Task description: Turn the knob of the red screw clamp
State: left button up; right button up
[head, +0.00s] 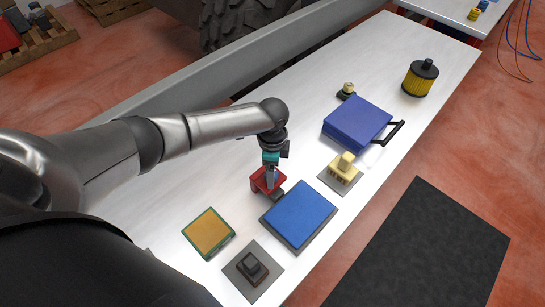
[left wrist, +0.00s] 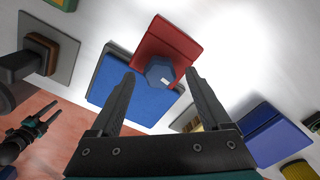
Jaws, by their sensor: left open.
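The red screw clamp (head: 267,180) stands on the white table beside a blue pad. In the left wrist view the red clamp (left wrist: 165,45) shows from above, with its blue-grey six-sided knob (left wrist: 160,71) facing the camera. My left gripper (head: 270,183) is over the clamp in the head view and hides its knob. In the left wrist view the open fingers of my left gripper (left wrist: 161,74) lie on either side of the knob, with visible gaps; contact is not shown. My right gripper (left wrist: 38,124) is small at the lower left, above the floor.
The blue pad (head: 299,214) lies close right of the clamp. An orange-topped green box (head: 208,232) and a black knob on a plate (head: 252,266) are nearer. A cream block (head: 345,163), a blue case (head: 357,124) and a yellow filter (head: 419,79) are farther along the table.

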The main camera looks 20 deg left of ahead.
pick_arm(q)
notch_tip(320, 180, up, 15)
jog(key=p, duration=0.1)
dwell(0.3)
dwell(0.4)
notch_tip(320, 180, down, 16)
jog(key=n+b, duration=0.1)
jog(key=n, duration=0.3)
jog(key=n+b, duration=0.2)
jog(key=n, duration=0.2)
jog(key=n+b, duration=0.1)
jog(key=n, duration=0.3)
jog(key=shift+a+r, duration=0.1)
jog(key=shift+r, duration=0.15)
jog(key=shift+c, duration=0.4)
jog(key=c, duration=1.2)
grip_shut()
